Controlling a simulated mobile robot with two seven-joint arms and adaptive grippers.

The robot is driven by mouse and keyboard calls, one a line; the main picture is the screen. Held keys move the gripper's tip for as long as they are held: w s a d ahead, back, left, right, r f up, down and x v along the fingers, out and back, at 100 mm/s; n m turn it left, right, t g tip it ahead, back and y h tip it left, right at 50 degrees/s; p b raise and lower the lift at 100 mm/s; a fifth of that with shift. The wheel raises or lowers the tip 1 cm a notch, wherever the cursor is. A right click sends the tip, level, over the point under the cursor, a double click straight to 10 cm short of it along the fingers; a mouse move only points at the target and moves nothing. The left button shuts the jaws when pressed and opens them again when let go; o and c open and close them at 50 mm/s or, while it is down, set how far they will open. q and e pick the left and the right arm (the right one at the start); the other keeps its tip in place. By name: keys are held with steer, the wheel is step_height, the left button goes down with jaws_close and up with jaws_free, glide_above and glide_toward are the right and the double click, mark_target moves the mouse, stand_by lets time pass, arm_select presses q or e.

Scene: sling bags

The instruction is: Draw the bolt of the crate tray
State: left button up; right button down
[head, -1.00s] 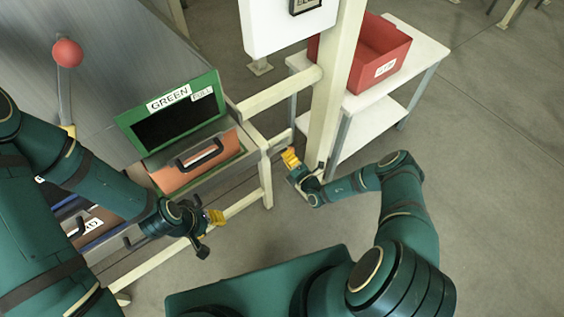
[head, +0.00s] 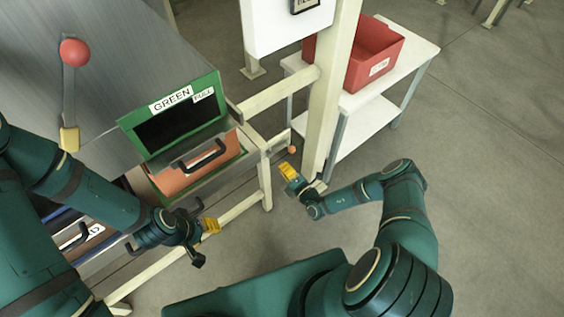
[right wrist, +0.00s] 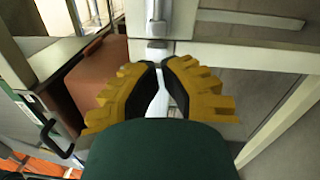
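The crate tray (head: 170,182) has an orange-brown front with a black handle (head: 200,155), below a green-framed panel labelled GREEN FULL. To its right, a pale bar with a small orange-brown knob (head: 291,149) sticks out from the frame post; it looks like the bolt. My right gripper (head: 289,171) is just below the knob, apart from it. In the right wrist view its yellow fingers (right wrist: 159,66) nearly meet and hold nothing; grey metal fittings (right wrist: 156,28) lie beyond them. My left gripper (head: 210,226) hangs in front of the lower rail; its opening is unclear.
A cream post (head: 330,105) stands right beyond my right gripper. A white side table (head: 415,62) carries a red bin (head: 375,65). A lever with a red ball (head: 74,52) is at upper left.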

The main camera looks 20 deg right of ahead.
steer(key=v, duration=0.7)
steer(key=shift+s+d+p, duration=0.3)
steer(key=shift+d+p, duration=0.05)
steer(key=shift+p, duration=0.05)
steer(key=s+a+r+n+g+y, duration=0.2)
steer(key=a+r+n+g+y, duration=0.2)
steer(key=a+n+g+y, duration=0.4)
steer(key=s+a+r+n+g, duration=0.3)
steer(key=s+a+n+g, duration=0.65)
steer(key=n, duration=0.65)
steer(key=s+d+r+n+g+h, duration=0.25)
steer(key=s+d+n+h, duration=0.35)
steer(key=n, duration=0.7)
steer(key=w+a+r+n+t+h, duration=0.1)
steer(key=w+r+n+t+h, duration=0.2)
steer(key=r+n, duration=0.4)
steer(key=n+t, duration=0.1)
steer(key=n, duration=0.1)
steer(key=shift+w+r+n+h, duration=0.3)
steer(key=shift+w+r+h, duration=0.05)
steer(key=shift+r+h, duration=0.05)
